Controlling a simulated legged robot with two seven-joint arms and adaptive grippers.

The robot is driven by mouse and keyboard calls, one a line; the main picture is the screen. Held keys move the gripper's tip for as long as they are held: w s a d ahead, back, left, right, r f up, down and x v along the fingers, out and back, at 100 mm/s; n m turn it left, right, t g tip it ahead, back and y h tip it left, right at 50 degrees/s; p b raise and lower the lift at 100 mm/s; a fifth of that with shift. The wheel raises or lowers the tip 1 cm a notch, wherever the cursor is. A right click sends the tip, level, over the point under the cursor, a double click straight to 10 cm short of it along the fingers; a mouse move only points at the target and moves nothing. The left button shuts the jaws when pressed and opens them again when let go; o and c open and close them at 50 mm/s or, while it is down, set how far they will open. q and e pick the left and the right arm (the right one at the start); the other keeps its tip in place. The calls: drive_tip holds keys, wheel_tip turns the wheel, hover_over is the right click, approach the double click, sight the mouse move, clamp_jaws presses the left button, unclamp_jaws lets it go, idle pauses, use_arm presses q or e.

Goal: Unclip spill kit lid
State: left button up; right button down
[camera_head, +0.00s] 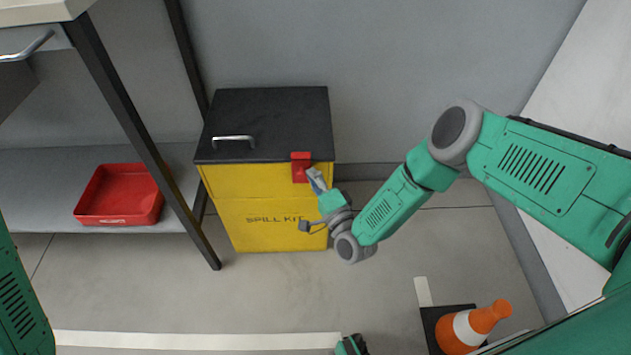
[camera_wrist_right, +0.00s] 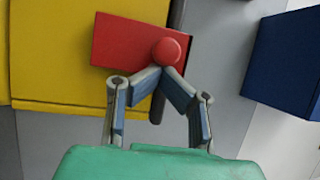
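The yellow spill kit box (camera_head: 262,220) with a black lid (camera_head: 268,115) stands against the wall. A handle (camera_head: 233,139) is on the lid. A red clip (camera_head: 301,160) sits at the lid's front right edge and appears lowered over the box front. In the right wrist view, the clip (camera_wrist_right: 125,42) has a round red knob (camera_wrist_right: 165,50). My right gripper (camera_head: 312,172) is at the clip. Its fingertips (camera_wrist_right: 161,72) close together at the knob's lower edge, and the contact is partly hidden. My left gripper's fingers do not show; part of my left arm is at the left edge.
A red tray (camera_head: 120,194) lies on the grey lower shelf (camera_head: 40,170) of a table with dark legs (camera_head: 140,135), left of the box. An orange and white cone (camera_head: 478,322) stands at lower right. Floor before the box is clear. A blue block (camera_wrist_right: 285,62) shows in the wrist view.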

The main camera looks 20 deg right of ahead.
drive_tip(key=shift+w+d, duration=0.2)
drive_tip(key=shift+d, duration=0.3)
drive_tip(key=shift+s+a, duration=0.1)
drive_tip(key=shift+a, duration=0.25)
drive_tip(key=shift+s+a, duration=0.15)
drive_tip(key=shift+a, duration=0.3)
drive_tip(key=shift+s, duration=0.1)
drive_tip(key=shift+s+f+b, duration=0.55)
drive_tip(key=shift+s+b, duration=0.05)
drive_tip(key=shift+s, duration=0.1)
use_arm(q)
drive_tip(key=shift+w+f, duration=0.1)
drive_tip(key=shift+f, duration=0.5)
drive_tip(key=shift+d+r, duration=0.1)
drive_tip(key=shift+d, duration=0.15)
use_arm(e)
drive_tip(key=shift+d, duration=0.3)
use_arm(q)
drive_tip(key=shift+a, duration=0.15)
use_arm(e)
drive_tip(key=shift+a, duration=0.2)
